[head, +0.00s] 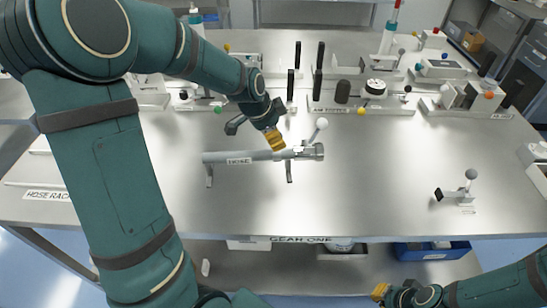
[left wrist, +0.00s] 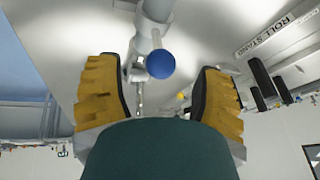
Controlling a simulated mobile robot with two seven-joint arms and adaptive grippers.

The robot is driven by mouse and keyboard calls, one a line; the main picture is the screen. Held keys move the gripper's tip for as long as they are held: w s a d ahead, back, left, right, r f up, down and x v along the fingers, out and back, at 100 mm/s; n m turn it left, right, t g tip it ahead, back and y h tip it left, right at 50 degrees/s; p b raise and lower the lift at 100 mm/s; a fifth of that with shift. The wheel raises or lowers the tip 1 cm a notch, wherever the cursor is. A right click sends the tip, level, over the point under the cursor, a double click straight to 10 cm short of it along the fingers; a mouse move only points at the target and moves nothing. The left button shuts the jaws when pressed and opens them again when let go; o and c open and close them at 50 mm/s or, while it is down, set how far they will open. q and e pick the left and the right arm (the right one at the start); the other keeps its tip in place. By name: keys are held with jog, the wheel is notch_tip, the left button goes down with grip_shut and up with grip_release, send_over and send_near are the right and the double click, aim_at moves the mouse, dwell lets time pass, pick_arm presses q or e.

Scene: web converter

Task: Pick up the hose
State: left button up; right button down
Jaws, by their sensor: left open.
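The hose (head: 225,157) is a straight grey tube labelled HOSE, lying level on two short legs above the metal bench. A metal fitting with a pale ball-ended lever (head: 321,124) is at its right end. My left gripper (head: 275,140) is over the right half of the hose, its yellow pads close to it. In the left wrist view the left gripper (left wrist: 160,100) is open, with a grey tube (left wrist: 150,32) and a blue ball (left wrist: 160,65) ahead between the pads. Contact cannot be told. My right gripper (head: 380,292) is low at the bottom right, mostly cropped.
Black upright handles (head: 319,58) and small fixtures stand along the back of the bench. A small lever stand (head: 458,195) is at the right. A label reading HOSE RACK (head: 48,195) is at the left. The bench (head: 385,190) right of the hose is clear.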

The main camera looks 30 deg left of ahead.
pick_arm(q)
jog(key=shift+x, duration=1.35)
grip_shut()
jog(key=shift+r, duration=0.15)
